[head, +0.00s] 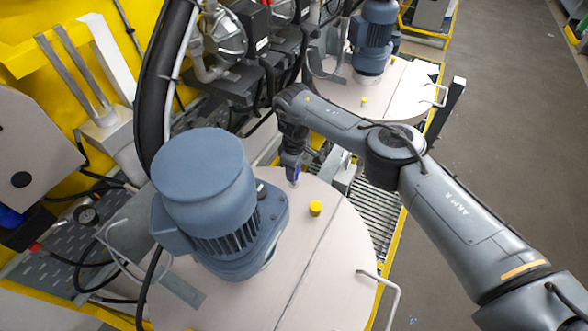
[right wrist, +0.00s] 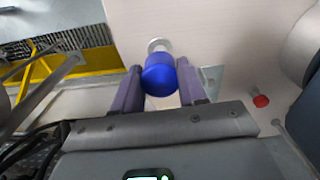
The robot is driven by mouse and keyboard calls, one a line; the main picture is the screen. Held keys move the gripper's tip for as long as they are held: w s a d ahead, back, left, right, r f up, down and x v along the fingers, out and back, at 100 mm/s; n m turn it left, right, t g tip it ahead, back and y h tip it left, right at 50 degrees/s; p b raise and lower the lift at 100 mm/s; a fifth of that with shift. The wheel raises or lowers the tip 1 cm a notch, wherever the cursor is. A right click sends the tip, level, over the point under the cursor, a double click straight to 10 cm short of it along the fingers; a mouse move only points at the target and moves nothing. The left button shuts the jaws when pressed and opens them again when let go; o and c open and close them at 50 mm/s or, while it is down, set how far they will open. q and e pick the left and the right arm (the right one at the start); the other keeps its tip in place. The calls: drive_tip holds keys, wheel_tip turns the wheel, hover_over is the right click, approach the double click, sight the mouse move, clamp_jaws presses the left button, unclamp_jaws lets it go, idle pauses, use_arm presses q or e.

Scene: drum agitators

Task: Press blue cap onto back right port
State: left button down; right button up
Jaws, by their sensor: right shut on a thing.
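The blue cap (right wrist: 160,76) is between the two purple-grey fingers of my right gripper (right wrist: 161,88), which is shut on it. In the head view my right gripper (head: 294,172) points down at the back of the near drum's pale lid (head: 330,245), and a small bit of blue shows at its tip. A whitish port (right wrist: 158,45) shows just beyond the cap in the right wrist view, partly hidden by it. I cannot tell whether the cap touches the port. My left gripper is not in view.
A blue-grey agitator motor (head: 210,205) stands on the lid left of my right gripper. A yellow cap (head: 315,208) sits on the lid nearby. A red cap (right wrist: 261,101) shows at right in the right wrist view. A lid handle (head: 385,290) sticks out at front right.

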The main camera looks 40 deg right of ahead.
drive_tip(key=shift+f, duration=0.25)
drive_tip(key=shift+f+b, duration=0.25)
drive_tip(key=shift+b, duration=0.05)
idle(0.5)
drive_tip(key=shift+f+b, duration=0.85)
drive_tip(key=shift+f, duration=0.15)
drive_tip(key=shift+f, duration=0.3)
idle(0.3)
drive_tip(key=shift+f+b, duration=0.3)
drive_tip(key=shift+b, duration=0.15)
idle(0.3)
drive_tip(key=o, duration=1)
drive_tip(key=shift+o, duration=0.5)
